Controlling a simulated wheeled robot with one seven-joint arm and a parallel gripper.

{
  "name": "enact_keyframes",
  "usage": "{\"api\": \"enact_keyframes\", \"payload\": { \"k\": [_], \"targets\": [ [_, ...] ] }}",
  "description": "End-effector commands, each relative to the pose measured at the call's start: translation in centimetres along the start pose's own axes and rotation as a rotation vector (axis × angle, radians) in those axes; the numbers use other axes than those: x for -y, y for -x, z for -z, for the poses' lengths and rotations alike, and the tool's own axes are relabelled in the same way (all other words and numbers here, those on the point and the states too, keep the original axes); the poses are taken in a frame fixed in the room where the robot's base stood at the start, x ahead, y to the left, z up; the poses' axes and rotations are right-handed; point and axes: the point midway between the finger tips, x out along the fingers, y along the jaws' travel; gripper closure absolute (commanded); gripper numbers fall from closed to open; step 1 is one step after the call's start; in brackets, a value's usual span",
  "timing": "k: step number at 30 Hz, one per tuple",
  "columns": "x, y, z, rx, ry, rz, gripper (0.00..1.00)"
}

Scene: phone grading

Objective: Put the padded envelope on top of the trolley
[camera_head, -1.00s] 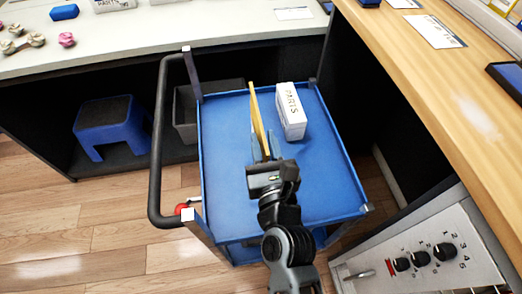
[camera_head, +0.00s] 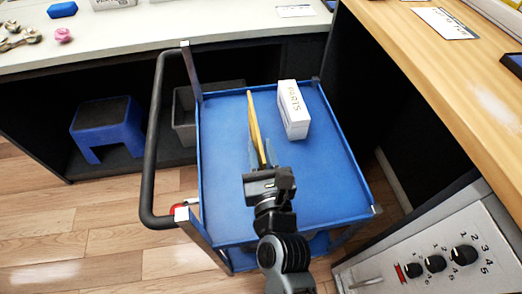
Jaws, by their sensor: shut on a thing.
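The padded envelope (camera_head: 254,124) shows as a thin yellow-brown shape seen nearly edge-on. My gripper (camera_head: 259,157) is shut on its near end. The envelope is over the blue top of the trolley (camera_head: 227,205), left of the white parts box. I cannot tell whether its lower edge touches the trolley top. The trolley has a raised rim, corner posts and a black handle on its left side.
A white parts box (camera_head: 293,109) stands on the trolley's far right part. The trolley top is clear at left and front right. A white counter (camera_head: 200,35) lies behind, a wooden bench (camera_head: 440,85) at right. A blue step stool (camera_head: 108,127) and grey bin (camera_head: 184,112) stand beyond the handle.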

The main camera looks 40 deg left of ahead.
Motion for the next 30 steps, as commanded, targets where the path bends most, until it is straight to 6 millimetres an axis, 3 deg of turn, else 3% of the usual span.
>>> {"api": "enact_keyframes", "payload": {
  "k": [8, 18, 23, 30],
  "targets": [
    [0.0, 0.0, 0.1, 0.0, 0.0, 0.0, 0.49],
    [0.0, 0.0, -0.4, 0.0, 0.001, 0.0, 0.48],
    [0.0, 2.2, 0.1, -0.002, 0.001, 0.001, 0.48],
    [0.0, 7.0, 0.1, -0.002, -0.001, 0.0, 0.48]
  ]
}}
